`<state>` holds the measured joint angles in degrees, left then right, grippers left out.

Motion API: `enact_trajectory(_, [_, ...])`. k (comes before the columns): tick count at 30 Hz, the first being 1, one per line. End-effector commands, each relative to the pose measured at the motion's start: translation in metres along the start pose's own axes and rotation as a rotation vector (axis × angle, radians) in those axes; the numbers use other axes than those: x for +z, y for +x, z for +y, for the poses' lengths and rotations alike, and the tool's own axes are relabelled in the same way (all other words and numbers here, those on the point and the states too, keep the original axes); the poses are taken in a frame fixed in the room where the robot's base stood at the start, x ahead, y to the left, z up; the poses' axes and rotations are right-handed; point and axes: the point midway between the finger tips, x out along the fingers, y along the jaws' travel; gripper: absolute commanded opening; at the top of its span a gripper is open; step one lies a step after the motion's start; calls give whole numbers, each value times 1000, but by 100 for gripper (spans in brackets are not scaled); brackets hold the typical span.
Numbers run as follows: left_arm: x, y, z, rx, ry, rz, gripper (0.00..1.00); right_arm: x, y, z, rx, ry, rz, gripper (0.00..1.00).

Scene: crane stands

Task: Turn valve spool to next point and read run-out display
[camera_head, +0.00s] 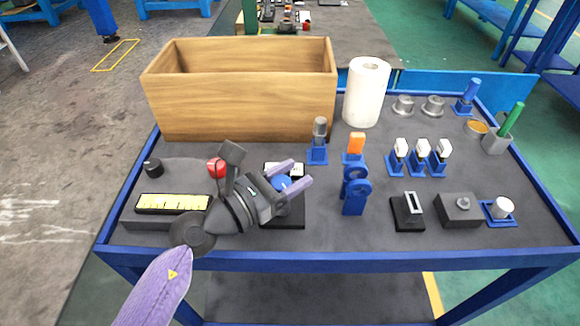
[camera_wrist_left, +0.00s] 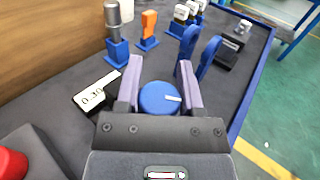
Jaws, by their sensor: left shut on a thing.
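My left gripper (camera_head: 302,172) has purple fingers that lie one on each side of a round blue knob (camera_head: 281,185). In the left wrist view the gripper (camera_wrist_left: 159,63) is shut on this blue knob (camera_wrist_left: 159,98), whose top bears a short white mark pointing right. Beside it a white plate (camera_wrist_left: 98,92) carries black characters like "0-30", tilted in the picture; in the head view my gripper partly hides it. No part is clearly recognisable as a spool. The yellow display (camera_head: 172,203) has small marks too fine to read. My right gripper is not in view.
Blue rounded supports (camera_head: 354,188) stand right of the gripper. A wooden box (camera_head: 240,110) and paper roll (camera_head: 366,92) stand behind. A red button (camera_head: 216,168) and black knob (camera_head: 152,168) are at left. Several small blue holders and black blocks fill the right side.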

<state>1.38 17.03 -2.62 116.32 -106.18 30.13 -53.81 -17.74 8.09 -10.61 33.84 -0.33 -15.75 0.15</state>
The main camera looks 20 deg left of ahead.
Motion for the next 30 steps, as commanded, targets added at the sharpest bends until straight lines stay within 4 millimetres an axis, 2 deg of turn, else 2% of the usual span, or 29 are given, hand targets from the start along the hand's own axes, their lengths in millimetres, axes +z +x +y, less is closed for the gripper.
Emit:
enact_trajectory(5, [0, 0, 0, 0, 2, -4, 0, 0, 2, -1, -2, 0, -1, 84])
enact_trajectory(6, [0, 0, 0, 0, 2, -4, 52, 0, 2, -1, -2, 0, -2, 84])
enact_trajectory(10, [0, 0, 0, 0, 2, -4, 80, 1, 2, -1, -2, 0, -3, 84])
enact_trajectory(11, [0, 0, 0, 0, 2, -4, 83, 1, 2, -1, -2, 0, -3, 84])
enact_trajectory(18, [0, 0, 0, -1, 1, -3, 83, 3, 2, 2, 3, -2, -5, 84])
enact_trajectory(21, [-1, -6, 1, 0, 1, -2, 83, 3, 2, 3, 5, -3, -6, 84])
enact_trajectory(23, [-1, -15, 0, 0, 1, 0, 83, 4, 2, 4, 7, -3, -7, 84])
enact_trajectory(30, [-4, -69, 0, 0, -1, 2, 83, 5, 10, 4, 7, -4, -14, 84])
